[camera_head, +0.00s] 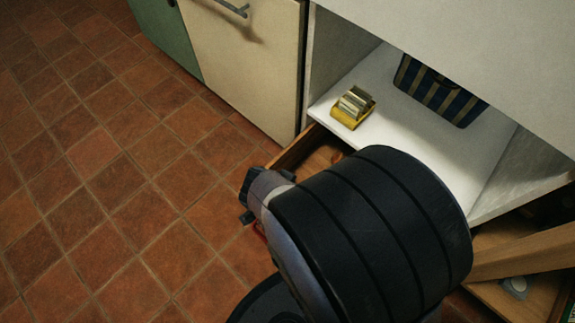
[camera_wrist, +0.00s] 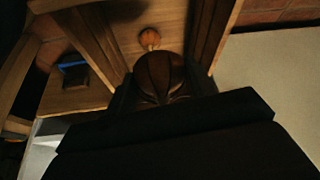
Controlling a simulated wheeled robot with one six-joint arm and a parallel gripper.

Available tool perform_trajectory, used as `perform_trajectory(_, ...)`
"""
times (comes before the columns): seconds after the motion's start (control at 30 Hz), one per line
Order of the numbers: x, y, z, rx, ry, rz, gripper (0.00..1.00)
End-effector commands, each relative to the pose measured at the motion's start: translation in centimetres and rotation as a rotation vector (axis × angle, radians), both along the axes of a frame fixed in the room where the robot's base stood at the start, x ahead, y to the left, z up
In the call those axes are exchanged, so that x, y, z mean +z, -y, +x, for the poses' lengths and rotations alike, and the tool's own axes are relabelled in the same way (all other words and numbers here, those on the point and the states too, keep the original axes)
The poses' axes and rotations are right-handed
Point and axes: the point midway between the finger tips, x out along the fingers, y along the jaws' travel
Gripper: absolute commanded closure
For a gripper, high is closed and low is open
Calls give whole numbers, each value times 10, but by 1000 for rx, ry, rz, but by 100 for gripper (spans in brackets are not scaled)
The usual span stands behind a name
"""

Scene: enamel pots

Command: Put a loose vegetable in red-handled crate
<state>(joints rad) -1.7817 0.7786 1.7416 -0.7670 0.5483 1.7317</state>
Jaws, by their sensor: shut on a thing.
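In the wrist view my gripper (camera_wrist: 158,92) is shut on a dark reddish-brown, ribbed round thing (camera_wrist: 160,70), which looks like a vegetable such as an onion. Its lower part is hidden by the gripper. Just past it, a small orange-brown round thing (camera_wrist: 150,38) shows between wooden walls; I cannot tell what it is. In the head view my arm covers the gripper's jaws and the held thing. No crate with red handles can be made out; a small bit of red (camera_head: 260,231) shows beside my arm.
An open wooden drawer (camera_head: 292,150) lies under the cabinet, partly behind my arm. Another wooden drawer (camera_head: 525,262) is at the right. A yellow holder (camera_head: 347,117) and a blue striped bin (camera_head: 438,92) stand on the white shelf (camera_head: 385,145). The tiled floor (camera_head: 120,190) at left is clear.

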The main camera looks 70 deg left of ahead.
Motion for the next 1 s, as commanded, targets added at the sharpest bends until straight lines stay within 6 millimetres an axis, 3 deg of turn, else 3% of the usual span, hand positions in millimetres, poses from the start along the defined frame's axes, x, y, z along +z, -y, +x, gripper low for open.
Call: perform_trajectory(1.0,-52,0,0,2,-1,-2,72)
